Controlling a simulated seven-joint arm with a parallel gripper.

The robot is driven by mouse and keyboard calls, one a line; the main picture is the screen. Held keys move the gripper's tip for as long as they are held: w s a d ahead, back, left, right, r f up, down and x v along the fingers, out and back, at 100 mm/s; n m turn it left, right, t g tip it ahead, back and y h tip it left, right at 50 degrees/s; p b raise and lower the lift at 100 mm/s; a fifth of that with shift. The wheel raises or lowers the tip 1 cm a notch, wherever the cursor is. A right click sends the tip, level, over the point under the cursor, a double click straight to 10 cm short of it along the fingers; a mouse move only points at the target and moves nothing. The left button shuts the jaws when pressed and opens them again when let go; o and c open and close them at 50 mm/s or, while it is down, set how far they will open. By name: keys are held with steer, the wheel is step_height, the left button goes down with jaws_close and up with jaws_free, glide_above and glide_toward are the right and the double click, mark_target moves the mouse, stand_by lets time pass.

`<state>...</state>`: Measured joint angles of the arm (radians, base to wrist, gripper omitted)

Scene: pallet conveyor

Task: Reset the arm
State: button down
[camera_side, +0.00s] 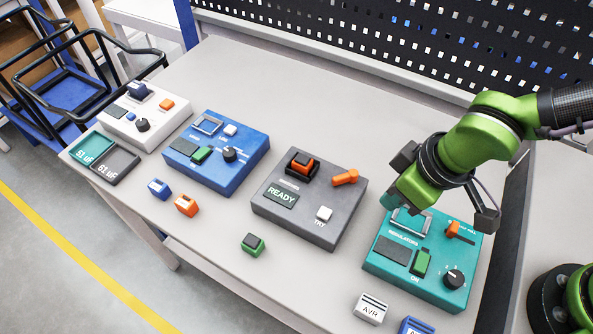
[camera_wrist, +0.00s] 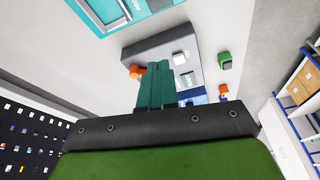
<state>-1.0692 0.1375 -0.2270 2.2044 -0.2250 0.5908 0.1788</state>
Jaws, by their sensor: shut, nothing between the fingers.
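My gripper (camera_wrist: 166,68) shows in the wrist view with its two dark green fingers pressed together and nothing between them. In the side view my arm comes in from the right and its end hangs over the teal box (camera_side: 388,271). I cannot make out the fingertips there. The teal box carries a dark display, a green switch, an orange lever and a black knob. The arm hides part of its back edge. A teal box edge also shows at the top of the wrist view (camera_wrist: 140,12).
Left of it stand a grey box (camera_side: 323,237) reading READY, a blue box (camera_side: 213,180) and a white box (camera_side: 143,131). Loose blue (camera_side: 159,189), orange (camera_side: 187,206) and green (camera_side: 253,244) blocks lie in front. A perforated panel (camera_side: 400,40) stands behind the table.

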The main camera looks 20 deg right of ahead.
steer(key=d+r+m+t, duration=0.1)
steer(key=d+r+m, duration=0.2)
steer(key=d, duration=0.5)
steer(key=s+d+r+m+t, duration=0.1)
steer(key=d+r+m+t, duration=0.1)
steer(key=d+r+m, duration=0.2)
steer(key=d+r+m+t, duration=0.1)
steer(key=d+r+m, duration=0.2)
steer(key=d+r, duration=0.4)
steer(key=d, duration=0.4)
steer(key=shift+s+d+m, duration=0.3)
steer(key=shift+s+d, duration=0.05)
